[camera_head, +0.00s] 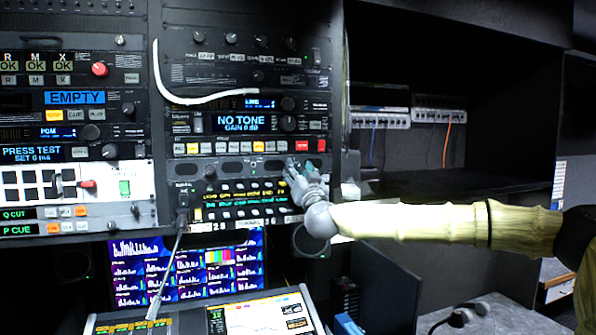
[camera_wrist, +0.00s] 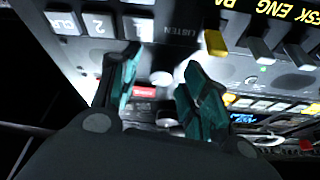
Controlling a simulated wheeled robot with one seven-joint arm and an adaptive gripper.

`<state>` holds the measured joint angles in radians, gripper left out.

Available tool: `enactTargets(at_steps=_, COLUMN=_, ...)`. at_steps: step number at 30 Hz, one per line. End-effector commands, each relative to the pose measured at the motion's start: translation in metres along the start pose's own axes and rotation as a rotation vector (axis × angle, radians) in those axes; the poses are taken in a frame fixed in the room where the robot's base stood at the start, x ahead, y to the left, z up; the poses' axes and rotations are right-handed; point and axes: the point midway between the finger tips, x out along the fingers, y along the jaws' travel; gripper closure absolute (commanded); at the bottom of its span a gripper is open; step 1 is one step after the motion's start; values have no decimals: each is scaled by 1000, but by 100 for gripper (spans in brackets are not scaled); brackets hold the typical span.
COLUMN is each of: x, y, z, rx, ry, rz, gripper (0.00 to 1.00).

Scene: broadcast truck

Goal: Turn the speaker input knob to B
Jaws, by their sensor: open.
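I cannot tell for certain which control is the speaker input knob, and no "B" marking is readable. In the wrist view, a pale round knob-like part (camera_wrist: 163,78) shows on the panel between my fingers, near the word LISTEN. Its pointing direction is not readable. My gripper (camera_wrist: 158,92) is open, its teal fingertips spread with nothing visibly held. In the head view my gripper (camera_head: 305,166) is at the right side of the rack, in front of the lower panel, and hides part of it. I cannot tell whether it touches the panel.
Two dark knobs (camera_head: 288,112) sit beside the NO TONE display (camera_head: 243,123), above my gripper. A white cable (camera_head: 205,101) hangs across the upper rack. A gooseneck microphone (camera_head: 170,260) rises at the left. Screens (camera_head: 187,262) lie below. The shelf space at right (camera_head: 450,185) is open.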

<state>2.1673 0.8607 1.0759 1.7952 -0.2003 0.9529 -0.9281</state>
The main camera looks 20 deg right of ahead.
Motion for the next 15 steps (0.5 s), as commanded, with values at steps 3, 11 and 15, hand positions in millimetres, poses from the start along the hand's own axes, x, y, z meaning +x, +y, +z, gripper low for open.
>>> enactTargets(at_steps=3, x=0, y=0, z=0, rx=0, ry=0, rz=-1, gripper=55)
enactTargets(at_steps=11, x=0, y=0, z=0, rx=0, ry=0, rz=0, gripper=100)
enactTargets(at_steps=15, x=0, y=0, z=0, rx=0, ry=0, rz=0, gripper=100)
